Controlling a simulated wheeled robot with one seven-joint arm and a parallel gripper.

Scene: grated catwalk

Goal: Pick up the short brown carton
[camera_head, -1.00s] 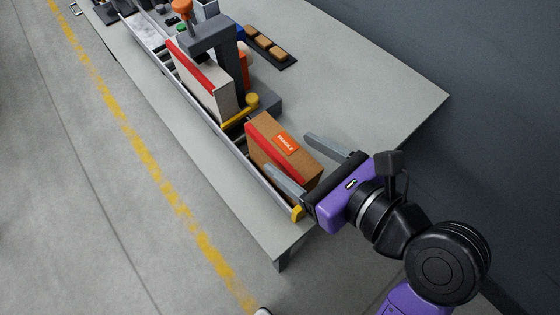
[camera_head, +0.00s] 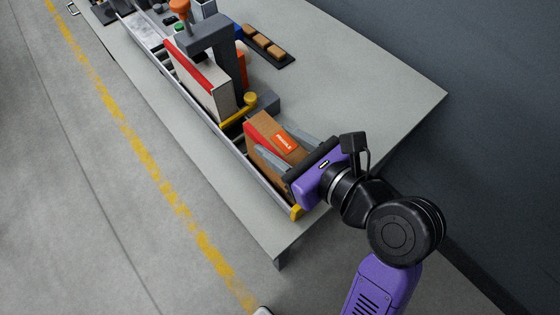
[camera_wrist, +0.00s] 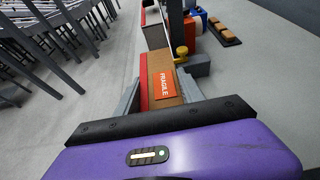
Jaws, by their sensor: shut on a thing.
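The short brown carton (camera_head: 268,128) has a red stripe along one edge and an orange label. It stands at the near end of a roller conveyor (camera_head: 235,150) on the grey table. My gripper (camera_head: 284,148) reaches over it from the near right, with one grey finger on each side, shut on the carton. In the wrist view the carton (camera_wrist: 161,75) lies between the two fingers (camera_wrist: 158,97), its "FRAGILE" label facing the camera. The carton's near end is hidden behind my gripper's purple body.
Beyond the carton are a yellow knob (camera_head: 250,98), a white carton with a red stripe (camera_head: 205,80) and a grey stand (camera_head: 215,38). A dark tray (camera_head: 268,46) of brown blocks lies farther back. The table's right side is clear. A dark wall (camera_head: 480,70) stands at right.

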